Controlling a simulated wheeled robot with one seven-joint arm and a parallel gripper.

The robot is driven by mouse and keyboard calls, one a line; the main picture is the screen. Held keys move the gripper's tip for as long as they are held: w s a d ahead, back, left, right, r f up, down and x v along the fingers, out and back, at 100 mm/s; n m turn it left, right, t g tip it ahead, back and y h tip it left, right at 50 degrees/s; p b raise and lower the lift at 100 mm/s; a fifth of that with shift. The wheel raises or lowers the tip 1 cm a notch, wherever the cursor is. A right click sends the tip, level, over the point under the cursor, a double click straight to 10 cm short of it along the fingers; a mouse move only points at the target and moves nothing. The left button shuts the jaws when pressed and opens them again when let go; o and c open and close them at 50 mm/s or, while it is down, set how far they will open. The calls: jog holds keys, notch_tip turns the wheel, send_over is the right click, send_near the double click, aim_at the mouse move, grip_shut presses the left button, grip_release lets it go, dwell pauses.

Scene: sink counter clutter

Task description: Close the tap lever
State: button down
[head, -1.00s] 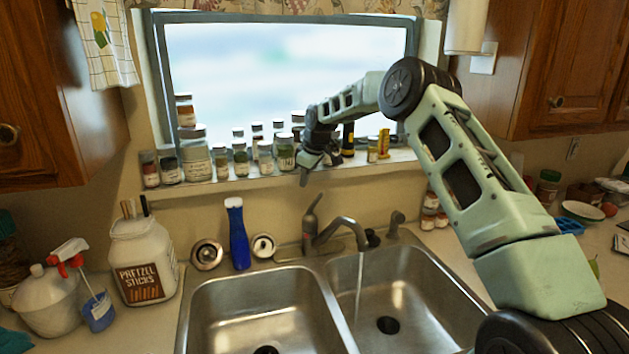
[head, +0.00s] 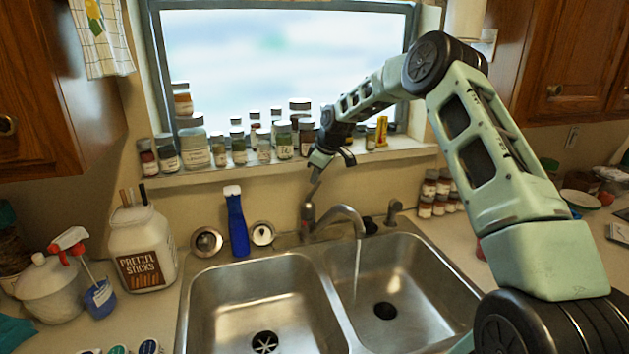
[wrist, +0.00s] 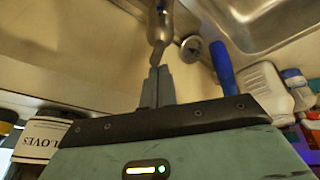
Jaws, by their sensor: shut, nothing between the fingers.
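The metal tap (head: 345,213) stands behind the double sink, its spout over the right basin. A thin stream of water (head: 357,268) runs from it. The tap lever (head: 309,204) rises from the tap body at the left. My gripper (head: 315,176) is shut and empty, pointing down just above the lever's upper end. In the wrist view the shut fingertips (wrist: 158,72) are at the lever's tip (wrist: 157,52), with the tap body behind it. I cannot tell whether they touch, as the fingers hide part of the lever end.
A blue bottle (head: 236,222) stands left of the tap, near two round metal strainers. Several spice jars (head: 219,156) line the windowsill close behind my gripper. A pretzel jar (head: 143,248) and spray bottle (head: 93,285) are at the left. Both basins look clear.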

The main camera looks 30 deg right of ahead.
jog(key=shift+s+d+f+b, duration=0.15)
jog(key=shift+s+f+b, duration=0.2)
jog(key=shift+s+b, duration=0.15)
jog(key=shift+s+d+r, duration=0.1)
jog(key=shift+r, duration=0.05)
jog(key=b+v, duration=0.5)
jog(key=v, duration=1.2)
jog(key=shift+s+r, duration=0.1)
jog(key=shift+r, duration=0.05)
jog(key=s+a+f+g+b, duration=0.1)
jog(key=s+a+f, duration=0.3)
jog(key=a, duration=0.6)
jog(key=s+a+f+n+g, duration=0.1)
jog(key=s+a+f, duration=0.1)
jog(key=s+a, duration=0.65)
jog(key=s+a+f+g+b, duration=0.1)
jog(key=s+a+f, duration=0.15)
jog(key=a, duration=0.95)
jog(key=s+a+f, duration=0.2)
jog(key=s+f, duration=0.1)
jog(key=s, duration=0.6)
jog(key=s+a+f+g+b, duration=0.1)
jog(key=s+f, duration=0.3)
jog(key=s, duration=0.5)
jog(key=s+a+f, duration=0.2)
jog(key=s+f, duration=0.2)
jog(key=s, duration=0.5)
jog(key=shift+a+h+b, duration=0.35)
jog(key=shift+h, duration=0.05)
